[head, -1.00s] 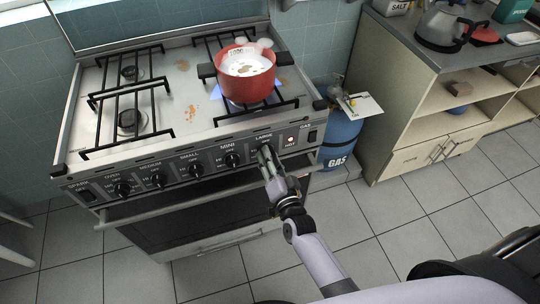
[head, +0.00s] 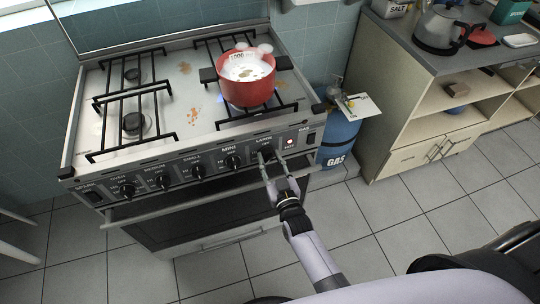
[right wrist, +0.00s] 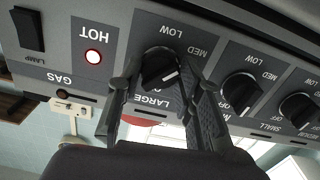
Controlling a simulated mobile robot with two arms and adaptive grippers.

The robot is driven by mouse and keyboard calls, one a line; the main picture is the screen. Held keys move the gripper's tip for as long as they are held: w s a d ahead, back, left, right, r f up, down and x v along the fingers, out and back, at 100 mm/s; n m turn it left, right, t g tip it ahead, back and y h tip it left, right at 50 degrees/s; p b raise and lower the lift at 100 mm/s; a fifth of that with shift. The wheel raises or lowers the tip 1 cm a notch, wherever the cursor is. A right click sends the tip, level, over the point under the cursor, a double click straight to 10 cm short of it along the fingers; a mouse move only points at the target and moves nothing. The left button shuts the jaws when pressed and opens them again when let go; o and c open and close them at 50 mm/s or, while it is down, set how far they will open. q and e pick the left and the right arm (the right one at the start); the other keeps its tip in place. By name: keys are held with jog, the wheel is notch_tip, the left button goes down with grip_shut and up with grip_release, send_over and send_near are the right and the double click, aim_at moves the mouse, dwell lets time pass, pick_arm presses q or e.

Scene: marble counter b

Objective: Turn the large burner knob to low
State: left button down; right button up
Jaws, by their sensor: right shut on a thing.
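The large burner knob (right wrist: 160,68) is black, under the LARGE label, with LOW and MED printed around it. Its white mark points toward the lower right in the right wrist view; the label there is hidden by a finger. In the head view the knob (head: 266,152) is at the right end of the knob row. My right gripper (right wrist: 165,78) has one finger on each side of it and is shut on it; it also shows in the head view (head: 275,158). My left gripper is not in view.
The mini knob (right wrist: 241,92) is beside the large one. A red HOT light (right wrist: 94,56) is lit. A blue gas cylinder (head: 340,135) stands right of the stove.

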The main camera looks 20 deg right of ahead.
jog(key=shift+n, duration=0.8)
jog(key=n, duration=0.5)
jog(key=shift+a+n, duration=0.1)
jog(key=shift+n, duration=0.2)
jog(key=shift+a+n, duration=0.1)
jog(key=shift+n, duration=0.4)
jog(key=o, duration=0.7)
jog(key=shift+o, duration=0.9)
jog(key=shift+w+r, duration=0.1)
